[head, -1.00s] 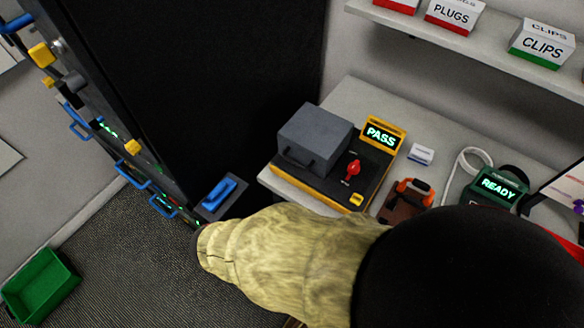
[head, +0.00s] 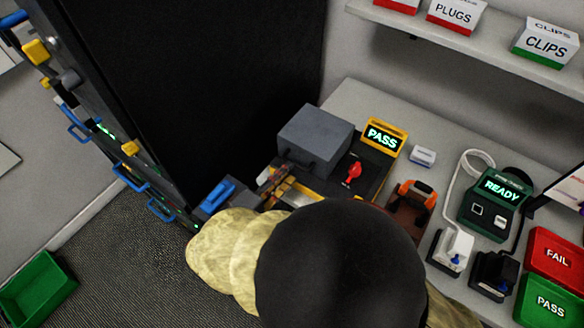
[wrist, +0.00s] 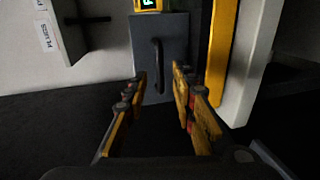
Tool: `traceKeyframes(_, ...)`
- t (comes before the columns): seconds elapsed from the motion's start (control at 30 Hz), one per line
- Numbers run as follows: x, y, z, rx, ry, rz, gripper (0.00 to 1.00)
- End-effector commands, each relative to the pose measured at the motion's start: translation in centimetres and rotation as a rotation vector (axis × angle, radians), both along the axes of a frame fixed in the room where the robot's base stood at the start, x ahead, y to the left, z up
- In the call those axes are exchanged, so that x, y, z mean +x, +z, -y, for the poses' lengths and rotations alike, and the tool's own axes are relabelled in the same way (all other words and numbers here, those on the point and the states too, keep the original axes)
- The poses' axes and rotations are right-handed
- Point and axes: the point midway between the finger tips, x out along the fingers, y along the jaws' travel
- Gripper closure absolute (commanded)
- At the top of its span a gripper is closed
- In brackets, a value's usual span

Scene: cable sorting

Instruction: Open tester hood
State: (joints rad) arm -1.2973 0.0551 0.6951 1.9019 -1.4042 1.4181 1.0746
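The tester (head: 375,180) is a black and yellow unit on the bench with a lit PASS display (head: 382,137) and a red lever (head: 353,173). Its grey box-shaped hood (head: 318,135) is down. In the wrist view the hood (wrist: 175,40) stands straight ahead, with a dark bar handle (wrist: 157,65) on its front face. My gripper (wrist: 159,80) is open, its yellow-brown fingers spread either side of the handle's line. The fingers look short of the handle, with nothing between them. In the head view my gripper (head: 276,186) is at the tester's front left, partly hidden by my arm.
A tall black cabinet (head: 200,80) stands close left of the tester. Right of it are an orange-handled tool (head: 412,195), a green READY unit (head: 495,200), and FAIL (head: 557,255) and PASS (head: 548,305) bins. A shelf (head: 450,45) with boxes runs above.

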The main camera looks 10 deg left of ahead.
Motion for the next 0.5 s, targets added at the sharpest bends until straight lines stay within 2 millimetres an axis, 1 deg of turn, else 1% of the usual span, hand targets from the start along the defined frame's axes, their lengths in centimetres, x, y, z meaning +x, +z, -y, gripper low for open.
traceKeyframes(0.03,0.8,-0.4,0.4,-0.001,-0.003,0.000,0.74)
traceKeyframes(0.2,2.6,-0.8,1.0,-0.001,-0.002,-0.001,0.74)
traceKeyframes(0.3,3.3,-0.9,1.2,-0.001,-0.001,-0.001,0.74)
traceKeyframes(0.5,3.5,-0.8,1.3,-0.001,0.001,-0.002,0.74)
